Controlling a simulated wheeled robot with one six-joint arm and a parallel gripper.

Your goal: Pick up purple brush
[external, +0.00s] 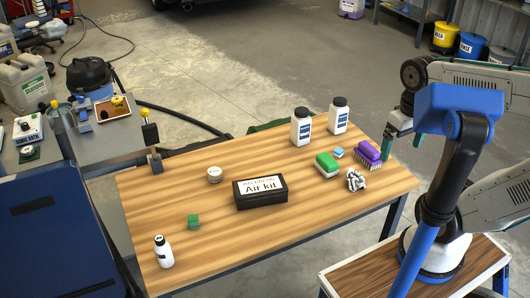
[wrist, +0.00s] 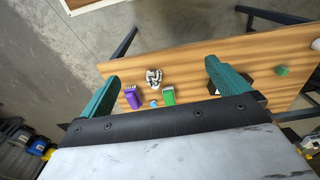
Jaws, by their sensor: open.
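The purple brush (external: 367,152) lies near the right end of the wooden table (external: 320,222), bristles down. In the wrist view the purple brush (wrist: 132,97) shows between my open fingers, nearer the left finger. My gripper (external: 390,146) is beside and above the brush at the table's right edge, apart from it as far as I can tell. My gripper (wrist: 160,75) also shows in the wrist view, with its two teal fingers wide apart and nothing held.
Two white bottles (external: 301,128) stand behind. A black Air kit box (external: 260,192) sits mid-table. The table's front right is clear.

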